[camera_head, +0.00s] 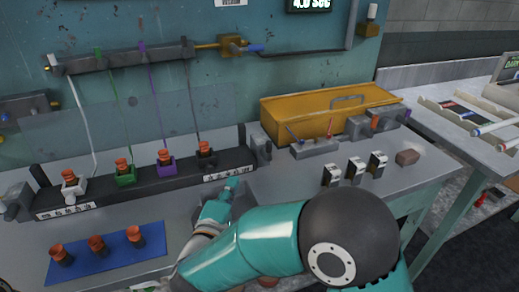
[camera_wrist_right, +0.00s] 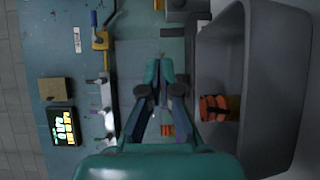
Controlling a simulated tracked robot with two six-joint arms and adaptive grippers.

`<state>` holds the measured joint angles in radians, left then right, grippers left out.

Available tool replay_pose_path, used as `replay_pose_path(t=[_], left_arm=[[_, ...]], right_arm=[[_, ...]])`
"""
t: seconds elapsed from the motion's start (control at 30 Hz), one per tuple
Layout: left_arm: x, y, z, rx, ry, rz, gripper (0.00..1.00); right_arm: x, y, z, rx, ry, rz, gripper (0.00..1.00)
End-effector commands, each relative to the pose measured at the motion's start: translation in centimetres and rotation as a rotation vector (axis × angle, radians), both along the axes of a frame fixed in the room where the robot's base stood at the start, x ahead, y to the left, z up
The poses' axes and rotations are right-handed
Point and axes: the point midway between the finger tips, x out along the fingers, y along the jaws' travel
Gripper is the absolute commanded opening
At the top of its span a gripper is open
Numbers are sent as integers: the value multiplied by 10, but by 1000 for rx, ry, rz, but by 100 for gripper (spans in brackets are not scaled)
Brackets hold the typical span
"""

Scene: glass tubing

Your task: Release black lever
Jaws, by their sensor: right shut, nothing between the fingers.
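My right gripper (camera_head: 229,188) is shut and empty, just in front of the right part of the long black rack (camera_head: 130,188). Its closed teal fingertips show in the right wrist view (camera_wrist_right: 160,72). The rack bears white, green, purple and dark holders, each with an orange-brown piece. The dark holder (camera_head: 205,149) is nearest the gripper, a little behind it. A black lever (camera_head: 241,135) stands up at the rack's right end, and another (camera_head: 39,176) at its left end. I cannot tell which is meant. My left gripper is not seen.
A blue mat (camera_head: 108,262) with three orange-brown pieces lies at front left. A yellow toolbox (camera_head: 325,112) stands at back right, with three small black-and-white blocks (camera_head: 355,169) before it. A pipe (camera_head: 125,58) with coloured tabs and hanging lines runs along the wall.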

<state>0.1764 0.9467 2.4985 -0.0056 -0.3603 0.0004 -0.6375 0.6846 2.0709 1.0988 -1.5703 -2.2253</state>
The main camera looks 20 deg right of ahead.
Motion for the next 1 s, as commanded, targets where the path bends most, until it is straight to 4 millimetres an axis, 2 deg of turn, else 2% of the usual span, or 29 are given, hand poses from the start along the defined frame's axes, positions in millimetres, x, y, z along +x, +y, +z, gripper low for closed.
replay_pose_path(t=[0.3,0.47,0.63,1.0], left_arm=[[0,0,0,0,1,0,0],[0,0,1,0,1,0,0],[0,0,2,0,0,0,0],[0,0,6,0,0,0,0]], right_arm=[[-2,-16,0,0,1,-33,0],[5,-23,0,2,1,-39,0],[25,-37,0,1,0,-42,0],[85,-79,0,0,1,-42,0]])
